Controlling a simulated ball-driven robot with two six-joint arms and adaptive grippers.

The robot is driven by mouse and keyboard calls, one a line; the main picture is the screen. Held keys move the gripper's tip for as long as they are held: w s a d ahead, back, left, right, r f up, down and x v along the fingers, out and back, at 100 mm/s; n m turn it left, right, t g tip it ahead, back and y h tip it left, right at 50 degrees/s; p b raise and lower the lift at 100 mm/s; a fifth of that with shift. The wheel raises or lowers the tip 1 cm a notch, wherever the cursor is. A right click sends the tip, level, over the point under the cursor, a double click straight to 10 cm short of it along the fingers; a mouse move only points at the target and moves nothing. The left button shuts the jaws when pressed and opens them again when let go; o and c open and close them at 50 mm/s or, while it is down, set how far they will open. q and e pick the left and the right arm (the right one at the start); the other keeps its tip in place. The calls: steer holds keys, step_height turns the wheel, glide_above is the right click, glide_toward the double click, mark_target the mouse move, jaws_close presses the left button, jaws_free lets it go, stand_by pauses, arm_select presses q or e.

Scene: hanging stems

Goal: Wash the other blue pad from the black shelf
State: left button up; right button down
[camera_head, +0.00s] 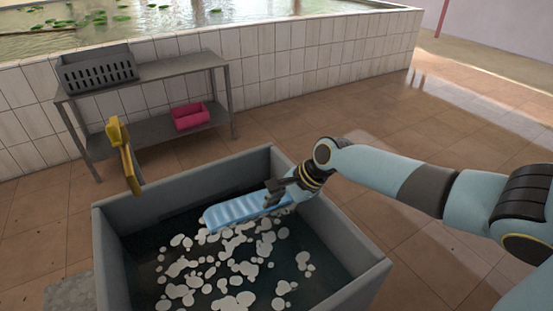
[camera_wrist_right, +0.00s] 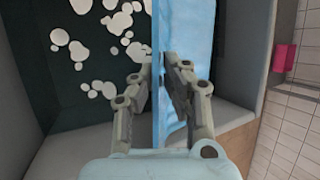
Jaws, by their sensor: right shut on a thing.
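The blue pad (camera_head: 240,209) is long and ribbed, and it is over the foam-dotted water of the grey tub (camera_head: 183,176). My right gripper (camera_head: 288,192) is shut on the pad's right end. In the right wrist view, the blue pad (camera_wrist_right: 190,38) stands edge-on between the two fingers of my right gripper (camera_wrist_right: 160,85). I cannot tell whether the pad's underside touches the water. A dark grey shelf (camera_head: 150,72) stands behind the tub, and no blue pad shows on it. My left gripper is not in view.
A grey slotted crate (camera_head: 97,68) is on the shelf's top, and a pink bin (camera_head: 190,116) is on its lower level. A tiled pool wall (camera_head: 300,50) runs behind. The floor at right is clear.

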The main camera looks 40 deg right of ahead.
step_height(320, 180, up, 15)
stand_by(0.7)
steer(key=shift+f, duration=0.2)
stand_by(0.7)
